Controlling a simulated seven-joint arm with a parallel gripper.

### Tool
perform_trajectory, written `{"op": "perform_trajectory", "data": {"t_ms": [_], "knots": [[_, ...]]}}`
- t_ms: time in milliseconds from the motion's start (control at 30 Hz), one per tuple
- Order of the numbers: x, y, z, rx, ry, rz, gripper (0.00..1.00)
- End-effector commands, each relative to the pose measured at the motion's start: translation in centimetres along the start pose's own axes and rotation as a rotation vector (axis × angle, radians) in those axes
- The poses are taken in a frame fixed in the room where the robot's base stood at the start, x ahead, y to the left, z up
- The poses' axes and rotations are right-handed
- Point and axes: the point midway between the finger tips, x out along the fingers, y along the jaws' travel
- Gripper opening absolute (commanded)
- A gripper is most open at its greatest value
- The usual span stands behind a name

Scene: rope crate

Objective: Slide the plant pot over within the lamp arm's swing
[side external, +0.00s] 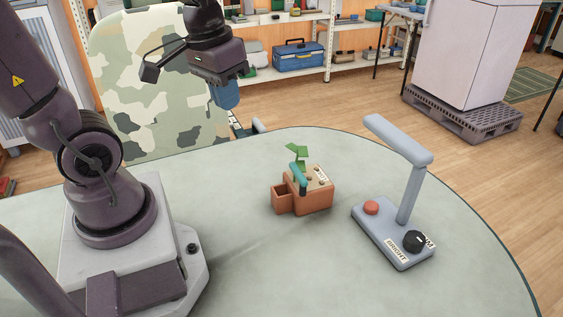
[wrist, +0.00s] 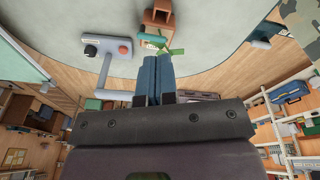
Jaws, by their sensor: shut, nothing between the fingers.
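The plant pot (side external: 312,198) is a terracotta-coloured block on the table, with green leaves, a teal bar on top, a small white label and a box-like part sticking out at its left. It also shows at the top of the wrist view (wrist: 157,17). The lamp (side external: 398,138) stands to its right, apart from it. The lamp's grey-blue base (side external: 385,238) carries a red button, a black knob and labels. My gripper (side external: 226,95) is shut and empty, raised behind and left of the pot and not touching it. Its blue fingers point upward in the wrist view (wrist: 154,78).
The round-cornered pale table (side external: 270,270) has clear room in front of the pot and a narrow gap between pot and lamp. A camouflage-patterned chair back (side external: 130,60) stands behind the table's far edge. Shelves with a blue toolbox (side external: 298,57) are farther back.

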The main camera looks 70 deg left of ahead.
Motion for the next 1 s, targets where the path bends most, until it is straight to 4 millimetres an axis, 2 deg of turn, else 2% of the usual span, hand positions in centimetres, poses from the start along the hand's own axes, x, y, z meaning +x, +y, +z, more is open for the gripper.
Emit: {"op": "perform_trajectory", "data": {"t_ms": [33,300,567,767,900,1000], "knots": [[1.4,-1.1,-0.4,-0.076,-0.083,0.016,0.00],[7.9,-5.2,-1.1,-0.366,-0.421,0.240,0.00],[14.4,-8.7,-1.3,-0.590,-0.582,0.644,0.00],[19.2,-11.3,-1.6,-0.709,-0.500,1.016,0.00],[21.8,-13.0,-2.2,-0.740,-0.327,1.231,0.00],[22.9,-14.2,-3.4,-0.709,-0.140,1.355,0.00]]}}
